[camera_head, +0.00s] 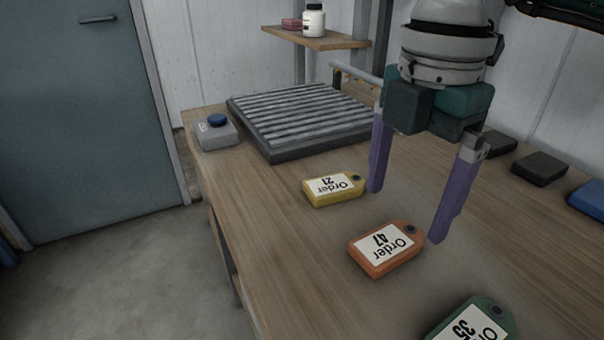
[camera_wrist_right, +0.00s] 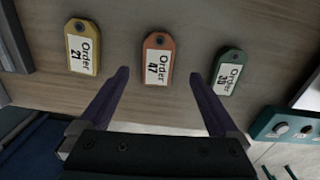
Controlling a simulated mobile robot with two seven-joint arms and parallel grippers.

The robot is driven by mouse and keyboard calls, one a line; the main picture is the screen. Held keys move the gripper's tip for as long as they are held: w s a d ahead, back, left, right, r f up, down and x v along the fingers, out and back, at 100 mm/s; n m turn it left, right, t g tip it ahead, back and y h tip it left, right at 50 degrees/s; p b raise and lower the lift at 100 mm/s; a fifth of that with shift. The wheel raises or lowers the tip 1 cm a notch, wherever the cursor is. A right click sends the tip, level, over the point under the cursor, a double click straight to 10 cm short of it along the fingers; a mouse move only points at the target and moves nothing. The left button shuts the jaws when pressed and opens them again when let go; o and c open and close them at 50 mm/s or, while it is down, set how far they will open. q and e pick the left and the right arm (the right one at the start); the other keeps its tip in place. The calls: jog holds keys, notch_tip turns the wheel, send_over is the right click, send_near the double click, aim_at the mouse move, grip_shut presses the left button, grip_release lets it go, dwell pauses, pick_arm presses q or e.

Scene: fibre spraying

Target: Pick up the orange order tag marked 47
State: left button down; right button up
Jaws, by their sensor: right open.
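The orange order tag marked 47 (camera_head: 386,249) lies flat on the wooden table, between the yellow tag marked 21 (camera_head: 334,189) and the green tag marked 35 (camera_head: 474,322). In the right wrist view the orange tag (camera_wrist_right: 157,60) sits ahead of the fingertips, roughly midway between them. My right gripper (camera_head: 405,215) is open and empty, its purple fingers pointing down above the table beside the tags. In the right wrist view its fingers (camera_wrist_right: 158,85) are spread wide with nothing between them. My left gripper is not seen.
A grey ribbed tray (camera_head: 300,118) lies at the table's back. A grey box with a blue button (camera_head: 216,132) stands at the left edge. Dark blocks (camera_head: 539,168) and a blue one (camera_head: 590,198) lie to the right. The table left of the orange tag is clear.

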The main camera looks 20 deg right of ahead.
aim_at(388, 241)
jog(key=f, duration=0.5)
jog(key=shift+w+a+f, duration=0.1)
jog(key=shift+a+f, duration=0.2)
jog(key=shift+f, duration=0.1)
jog(key=c, duration=1.4)
